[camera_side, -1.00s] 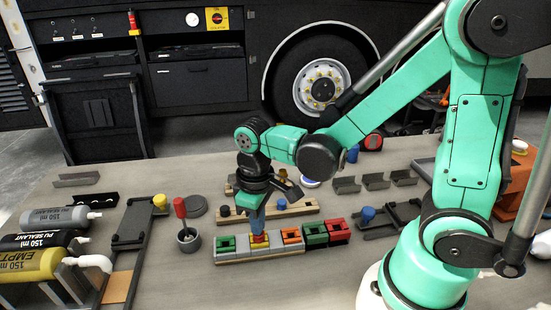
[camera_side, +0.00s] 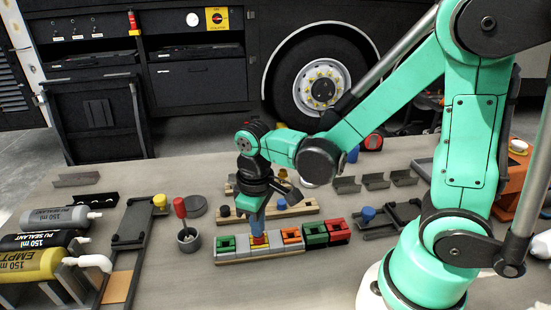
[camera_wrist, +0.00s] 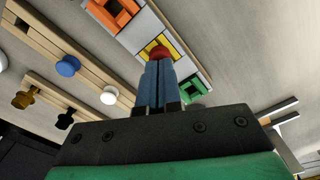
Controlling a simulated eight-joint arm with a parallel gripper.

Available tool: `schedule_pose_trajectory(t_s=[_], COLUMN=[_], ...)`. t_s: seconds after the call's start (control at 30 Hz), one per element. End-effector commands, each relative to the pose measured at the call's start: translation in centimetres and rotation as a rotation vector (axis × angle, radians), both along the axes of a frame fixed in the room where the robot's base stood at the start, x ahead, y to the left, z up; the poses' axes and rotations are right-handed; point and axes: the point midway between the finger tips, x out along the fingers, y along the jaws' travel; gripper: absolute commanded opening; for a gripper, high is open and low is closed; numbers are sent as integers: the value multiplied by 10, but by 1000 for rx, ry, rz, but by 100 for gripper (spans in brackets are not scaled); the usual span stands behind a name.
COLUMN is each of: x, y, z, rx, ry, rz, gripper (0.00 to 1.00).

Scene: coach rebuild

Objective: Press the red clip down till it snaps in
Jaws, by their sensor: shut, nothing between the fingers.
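The red clip (camera_wrist: 159,50) shows as a rounded red piece at the tips of my gripper's blue fingers in the wrist view. It sits over a yellow block (camera_wrist: 176,50) in a row of coloured blocks on a rail. In the side view the yellow block (camera_side: 259,246) is in the left half of that row, and only a little red shows above it. My gripper (camera_side: 258,233) points down with its fingers together and empty, its tips on or just above the clip. The fingers hide part of the clip, so I cannot tell how deep it sits.
A green block (camera_side: 226,245) is left of the yellow one; orange (camera_side: 291,236), green (camera_side: 314,233) and red (camera_side: 338,230) blocks are to its right. A wooden rail with knobs (camera_side: 300,208) lies behind.

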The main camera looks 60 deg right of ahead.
Motion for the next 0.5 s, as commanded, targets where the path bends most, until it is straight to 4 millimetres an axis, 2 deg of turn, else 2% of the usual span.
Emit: schedule_pose_trajectory(t_s=[0.5], x=[0], y=[0], z=[39], rx=[0], ry=[0], rz=[0], gripper=[0])
